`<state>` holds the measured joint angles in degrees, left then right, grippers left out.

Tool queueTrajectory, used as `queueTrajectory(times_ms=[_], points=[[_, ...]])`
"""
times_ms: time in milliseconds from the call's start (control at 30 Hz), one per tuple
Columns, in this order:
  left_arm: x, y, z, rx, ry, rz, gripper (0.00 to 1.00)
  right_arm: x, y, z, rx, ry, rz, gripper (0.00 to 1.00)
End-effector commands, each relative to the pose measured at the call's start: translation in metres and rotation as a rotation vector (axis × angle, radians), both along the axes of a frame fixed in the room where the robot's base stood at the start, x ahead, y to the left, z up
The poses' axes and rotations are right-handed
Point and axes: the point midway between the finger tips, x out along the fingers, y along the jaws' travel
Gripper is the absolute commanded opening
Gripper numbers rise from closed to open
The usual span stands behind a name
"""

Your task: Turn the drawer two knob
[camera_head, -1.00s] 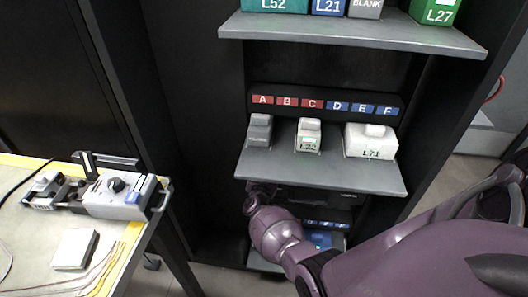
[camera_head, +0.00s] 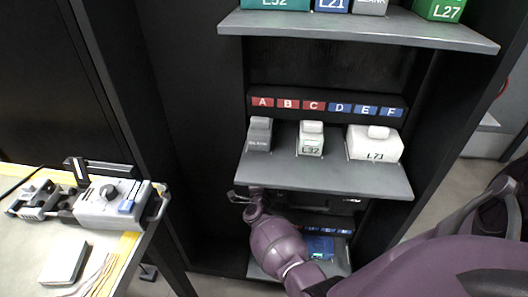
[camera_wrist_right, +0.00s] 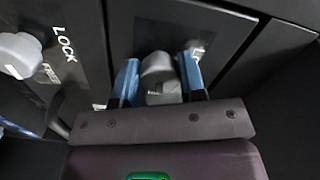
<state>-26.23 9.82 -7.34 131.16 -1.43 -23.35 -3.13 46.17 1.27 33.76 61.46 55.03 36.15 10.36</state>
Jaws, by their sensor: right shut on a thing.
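My right gripper (camera_wrist_right: 160,78) has its two blue fingers on either side of a grey rounded knob (camera_wrist_right: 159,72) on a dark drawer front (camera_wrist_right: 190,25). It is shut on that knob. A label on the front beside the right finger is too blurred to read. In the head view my right gripper (camera_head: 250,198) reaches in under the middle shelf, mostly hidden by my wrist and the shelf. The drawer number cannot be read. My left gripper is not in view.
A white knob (camera_wrist_right: 20,52) with a LOCK label stands left of the held knob. The middle shelf (camera_head: 320,182) with labelled boxes overhangs my right wrist. A table (camera_head: 118,245) with a grey device (camera_head: 110,208) stands at left.

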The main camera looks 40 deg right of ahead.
Motion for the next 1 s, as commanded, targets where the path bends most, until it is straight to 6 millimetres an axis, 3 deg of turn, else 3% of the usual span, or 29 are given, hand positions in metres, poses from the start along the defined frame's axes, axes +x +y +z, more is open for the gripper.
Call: queueTrajectory(times_ms=[400,933,967,1000], points=[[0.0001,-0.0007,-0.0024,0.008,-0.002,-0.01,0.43,-0.0002,-0.0002,-0.0009,0.114,-0.133,0.0,0.14],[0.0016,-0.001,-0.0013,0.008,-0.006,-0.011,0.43,0.0002,-0.0001,0.0002,0.128,-0.15,0.0,0.14],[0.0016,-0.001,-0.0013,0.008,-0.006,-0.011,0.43,0.0002,-0.0001,0.0002,0.128,-0.15,0.0,0.41],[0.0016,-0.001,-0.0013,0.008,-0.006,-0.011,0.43,0.0002,-0.0001,0.0002,0.128,-0.15,0.0,0.47]])
